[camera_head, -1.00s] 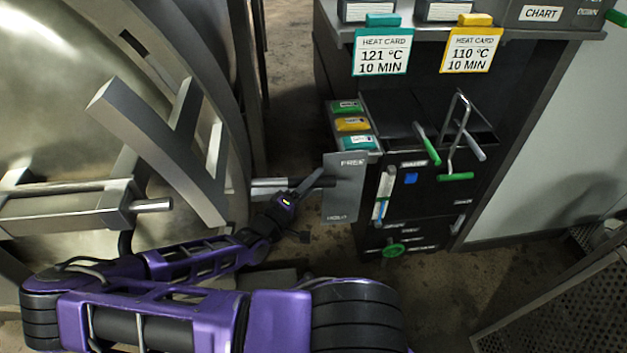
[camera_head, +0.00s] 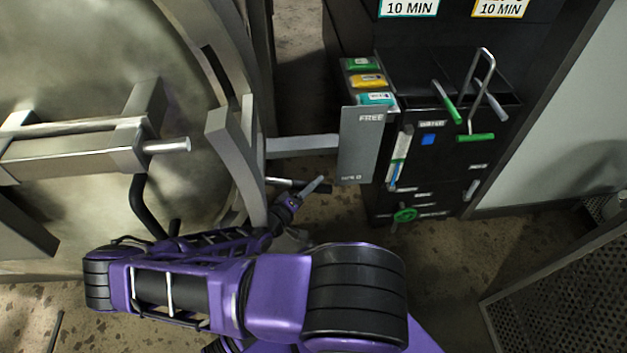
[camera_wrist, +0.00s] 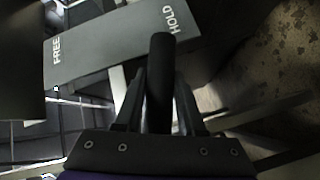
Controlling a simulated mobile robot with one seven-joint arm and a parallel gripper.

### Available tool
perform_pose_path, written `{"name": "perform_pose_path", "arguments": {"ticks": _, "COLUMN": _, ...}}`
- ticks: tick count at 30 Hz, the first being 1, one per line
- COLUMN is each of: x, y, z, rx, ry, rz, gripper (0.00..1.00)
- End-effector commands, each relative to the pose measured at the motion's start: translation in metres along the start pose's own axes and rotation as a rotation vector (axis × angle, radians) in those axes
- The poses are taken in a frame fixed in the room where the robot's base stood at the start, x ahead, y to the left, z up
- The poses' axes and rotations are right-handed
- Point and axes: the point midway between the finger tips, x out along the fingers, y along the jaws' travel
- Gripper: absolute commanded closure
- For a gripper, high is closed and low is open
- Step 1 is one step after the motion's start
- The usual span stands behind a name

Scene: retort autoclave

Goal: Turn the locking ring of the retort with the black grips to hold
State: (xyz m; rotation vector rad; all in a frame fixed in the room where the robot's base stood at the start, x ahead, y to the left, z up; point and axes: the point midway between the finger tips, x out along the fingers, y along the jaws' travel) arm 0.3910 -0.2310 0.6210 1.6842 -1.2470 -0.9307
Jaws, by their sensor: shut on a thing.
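The retort's big grey locking ring (camera_head: 238,160) curves down the left of the head view. A grey plate (camera_head: 360,145) marked FREE at its top and HOLD at its bottom stands beside it. The plate also shows in the wrist view (camera_wrist: 110,52), with HOLD nearer my gripper. My gripper (camera_head: 298,196) is just below and left of the plate's HOLD end. In the wrist view my gripper (camera_wrist: 160,95) is shut on a black grip (camera_wrist: 160,60), which stands up between the fingers.
The round retort door (camera_head: 90,60) and a bracket with a rod (camera_head: 165,146) are at left. A black cabinet (camera_head: 450,160) with green handles stands right of the plate. A perforated metal rack (camera_head: 560,285) is at lower right. Floor shows between them.

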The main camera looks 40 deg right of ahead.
Motion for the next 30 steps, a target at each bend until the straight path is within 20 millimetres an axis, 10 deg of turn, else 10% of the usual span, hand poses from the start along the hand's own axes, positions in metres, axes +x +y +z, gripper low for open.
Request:
{"name": "perform_pose_path", "arguments": {"ticks": 7, "x": -0.0065, "y": -0.0177, "z": 0.0019, "rx": -0.004, "ry": -0.005, "rz": -0.043, "gripper": 1.00}}
{"name": "perform_pose_path", "arguments": {"ticks": 8, "x": -0.0065, "y": -0.0178, "z": 0.0019, "rx": -0.004, "ry": -0.005, "rz": -0.043, "gripper": 0.60}}
{"name": "perform_pose_path", "arguments": {"ticks": 13, "x": -0.0064, "y": -0.0174, "z": 0.0025, "rx": -0.004, "ry": -0.006, "rz": -0.042, "gripper": 0.32}}
{"name": "perform_pose_path", "arguments": {"ticks": 30, "x": -0.0071, "y": -0.0129, "z": 0.0020, "rx": -0.001, "ry": -0.006, "rz": -0.033, "gripper": 0.32}}
